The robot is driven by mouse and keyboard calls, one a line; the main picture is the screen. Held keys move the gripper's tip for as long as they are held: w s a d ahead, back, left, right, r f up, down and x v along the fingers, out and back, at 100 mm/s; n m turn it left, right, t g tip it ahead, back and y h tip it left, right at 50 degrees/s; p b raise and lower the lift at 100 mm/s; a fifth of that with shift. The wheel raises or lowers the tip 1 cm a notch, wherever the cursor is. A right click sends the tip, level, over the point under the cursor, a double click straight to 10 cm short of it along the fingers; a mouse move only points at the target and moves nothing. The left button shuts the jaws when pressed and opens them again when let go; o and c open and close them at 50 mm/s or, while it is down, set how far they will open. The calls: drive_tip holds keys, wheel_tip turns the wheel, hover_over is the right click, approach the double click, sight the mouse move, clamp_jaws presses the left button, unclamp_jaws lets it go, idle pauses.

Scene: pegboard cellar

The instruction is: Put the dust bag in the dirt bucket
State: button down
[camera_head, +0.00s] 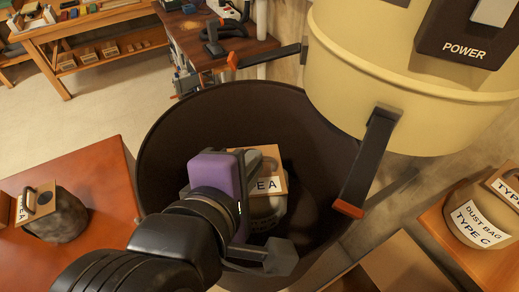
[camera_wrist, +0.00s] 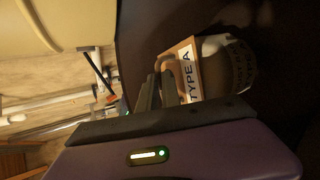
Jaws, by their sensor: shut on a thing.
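A dust bag (camera_head: 268,207) with a cardboard collar reading TYPE A hangs from my gripper (camera_head: 262,160), which is shut on its handle. The bag also shows in the wrist view (camera_wrist: 225,65), with the fingers (camera_wrist: 158,90) on the dark handle loop. The large, round dark brown dirt bucket (camera_head: 165,140) surrounds the bag in the head view. The bag appears inside the bucket's mouth, with dark wall behind it. My gripper hides part of the bag, and I cannot tell whether the bag touches the bottom.
A cream vacuum head (camera_head: 400,75) marked POWER overhangs the bucket's right side, with a black latch (camera_head: 372,160) hanging down. A grey bag (camera_head: 58,218) sits on a red-brown table at left. A TYPE C dust bag (camera_head: 478,222) sits at right. A workbench (camera_head: 215,45) stands behind.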

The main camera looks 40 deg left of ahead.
drive_tip(key=shift+f+b, duration=0.35)
drive_tip(key=shift+f, duration=0.25)
drive_tip(key=c, duration=1.5)
unclamp_jaws()
drive_tip(key=shift+c, duration=0.2)
drive_tip(key=shift+r, duration=0.35)
drive_tip(key=p+v, duration=0.1)
drive_tip(key=v, duration=1.1)
drive_tip(key=shift+r+p, duration=0.25)
drive_tip(key=shift+p, duration=0.1)
